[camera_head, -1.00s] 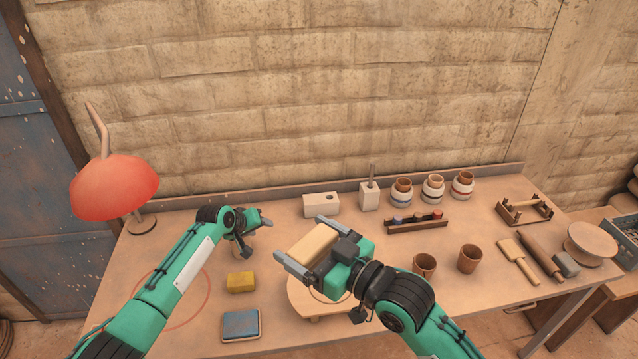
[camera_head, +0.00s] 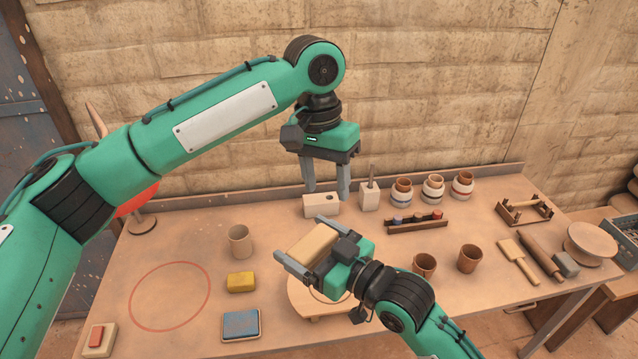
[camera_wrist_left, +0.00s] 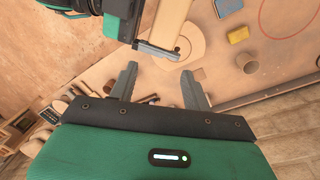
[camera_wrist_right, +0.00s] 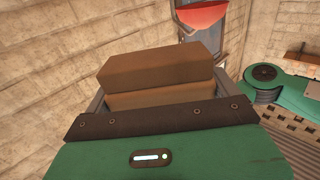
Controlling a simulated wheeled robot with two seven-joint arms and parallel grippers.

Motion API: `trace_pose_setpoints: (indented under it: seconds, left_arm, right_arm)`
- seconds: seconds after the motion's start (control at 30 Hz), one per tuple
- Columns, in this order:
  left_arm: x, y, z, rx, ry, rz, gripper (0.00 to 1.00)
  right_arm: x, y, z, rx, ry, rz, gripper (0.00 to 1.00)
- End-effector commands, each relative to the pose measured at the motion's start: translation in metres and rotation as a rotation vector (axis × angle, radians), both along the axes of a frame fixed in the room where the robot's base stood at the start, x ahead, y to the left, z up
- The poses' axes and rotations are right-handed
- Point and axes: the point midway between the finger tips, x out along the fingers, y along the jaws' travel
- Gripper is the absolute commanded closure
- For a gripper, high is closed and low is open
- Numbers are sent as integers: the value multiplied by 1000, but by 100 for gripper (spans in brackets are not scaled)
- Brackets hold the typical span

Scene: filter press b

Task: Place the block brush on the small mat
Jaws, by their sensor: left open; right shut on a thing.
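My right gripper (camera_head: 300,240) is shut on a tan block (camera_head: 317,240), seemingly the block brush, and holds it above a round wooden board (camera_head: 318,311). The block also fills the jaws in the right wrist view (camera_wrist_right: 155,72); no bristles can be made out. A blue pad with a brown edge (camera_head: 241,324), seemingly the small mat, lies flat and bare at the front of the table, left of the board. My left gripper (camera_head: 327,190) is open and empty, pointing down, raised at the back beyond the right gripper.
A yellow block (camera_head: 241,282) and a beige cup (camera_head: 240,241) stand behind the blue pad. A red ring (camera_head: 170,296) marks bare table to the left. A cream block with a red top (camera_head: 97,340) is at front left. Jars (camera_head: 432,189) and brown cups (camera_head: 470,259) are right.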

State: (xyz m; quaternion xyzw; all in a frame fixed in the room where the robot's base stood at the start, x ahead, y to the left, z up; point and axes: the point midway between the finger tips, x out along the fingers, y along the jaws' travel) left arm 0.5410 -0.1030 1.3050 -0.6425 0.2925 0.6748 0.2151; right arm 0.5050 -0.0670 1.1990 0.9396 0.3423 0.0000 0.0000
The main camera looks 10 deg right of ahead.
Motion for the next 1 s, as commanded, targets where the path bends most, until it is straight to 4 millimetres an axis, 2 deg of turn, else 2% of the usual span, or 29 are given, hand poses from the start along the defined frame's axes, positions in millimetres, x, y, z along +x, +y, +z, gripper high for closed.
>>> trace_pose_setpoints:
  seconds: [0.13, 0.27, 0.37, 0.47, 0.8, 1.0]
  left_arm:
    - [-24, 11, 13, 113, -1, -54, 51]
    - [-33, 17, 17, 160, 1, -72, 51]
    - [-35, 19, 11, 172, 2, -75, 51]
    - [-36, 20, -1, 172, 4, -75, 51]
    - [-41, 26, -64, 169, 4, -74, 51]
    - [-43, 28, -91, 169, 4, -74, 51]
  right_arm:
    - [0, 0, 0, 1, -1, 0, 34]
    - [0, 0, 0, 1, -1, 0, 34]
    - [0, 0, 0, 1, -1, 0, 34]
    - [0, 0, 0, 1, -1, 0, 34]
    - [0, 0, 0, 1, -1, 0, 34]
    - [0, 0, 0, 1, -1, 0, 34]
